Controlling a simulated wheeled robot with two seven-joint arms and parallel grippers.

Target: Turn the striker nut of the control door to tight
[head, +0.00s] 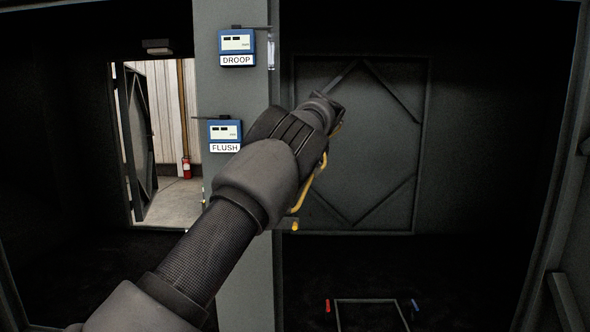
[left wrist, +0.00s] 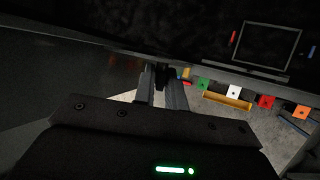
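My left arm reaches up from the lower left in the head view, and its gripper (head: 326,104) is in front of the dark panel with diamond bracing (head: 385,140), right of the grey post (head: 235,185). The arm hides the fingertips there. In the left wrist view two grey fingers of my left gripper (left wrist: 163,88) stand with a small dark piece (left wrist: 163,74) between their tips. I cannot tell whether they grip it or whether it is the striker nut. No striker nut can be made out for certain. My right gripper is in neither view.
The post carries two blue gauges, DROOP (head: 236,42) and FLUSH (head: 224,131). At left a doorway has an open door leaf (head: 138,145) and a fire extinguisher (head: 186,168). Coloured tags, including a red one (left wrist: 266,102), and a yellow tray (left wrist: 228,102) show in the wrist view.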

